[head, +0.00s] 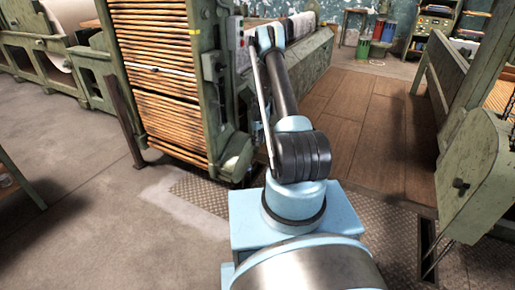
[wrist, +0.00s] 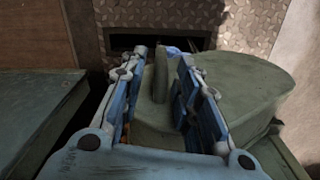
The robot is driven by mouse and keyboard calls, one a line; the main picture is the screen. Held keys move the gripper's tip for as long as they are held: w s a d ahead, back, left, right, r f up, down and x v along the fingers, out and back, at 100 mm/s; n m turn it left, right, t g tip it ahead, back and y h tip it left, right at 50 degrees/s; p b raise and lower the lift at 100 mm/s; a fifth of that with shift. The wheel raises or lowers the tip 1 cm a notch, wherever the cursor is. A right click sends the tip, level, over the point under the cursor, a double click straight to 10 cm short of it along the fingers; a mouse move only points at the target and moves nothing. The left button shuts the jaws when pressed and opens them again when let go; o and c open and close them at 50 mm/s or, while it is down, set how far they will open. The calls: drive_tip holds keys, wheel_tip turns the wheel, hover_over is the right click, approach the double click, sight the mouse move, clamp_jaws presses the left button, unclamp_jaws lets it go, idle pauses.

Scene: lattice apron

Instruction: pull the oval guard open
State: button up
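The oval guard (wrist: 240,82) is a green, round-ended cover on the right and middle of the wrist view. An upright green handle (wrist: 160,78) stands on it. My gripper (wrist: 165,54) is open, with one blue finger on each side of the handle. A gap shows between the handle and each finger, so it does not look clamped. The lower part of the handle and the guard's near side are hidden by my fingers and palm.
A green machine frame with stacked wooden slats (head: 155,75) stands close left of my arm. A dark slot (wrist: 160,42) in tread plate shows beyond my fingers.

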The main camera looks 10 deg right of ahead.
drive_tip(key=shift+f, duration=2.35)
clamp_jaws()
